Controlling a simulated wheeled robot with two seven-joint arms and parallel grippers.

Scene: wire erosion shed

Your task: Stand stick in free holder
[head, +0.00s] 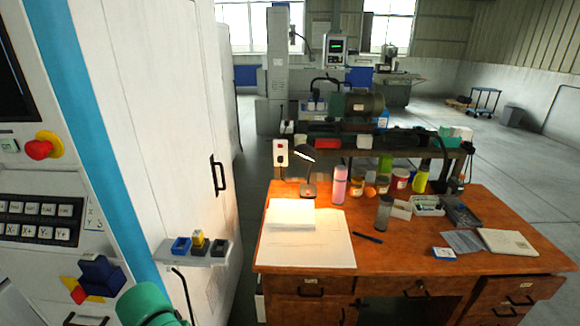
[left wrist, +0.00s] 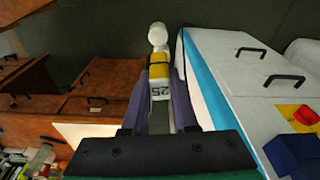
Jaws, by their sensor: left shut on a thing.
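In the left wrist view my left gripper (left wrist: 159,68) is shut on a stick (left wrist: 158,76), which has a rounded white end, a yellow band and a label that seems to read 25. Its lower part is hidden between the fingers. In the head view only a green part of my left arm shows at the bottom left; the gripper and stick are out of that view. A small grey ledge there carries a blue holder (head: 181,248), a middle holder with a yellow block-like piece (head: 198,239) and a dark grey holder (head: 219,248). The blue and grey holders look empty.
The white machine cabinet (head: 150,110) stands behind the ledge, with a red knob (head: 39,149) and blue switch (head: 97,271) at left. A wooden desk (head: 395,262) with papers, bottles and a lamp stands to the right. Open floor shows between cabinet and desk.

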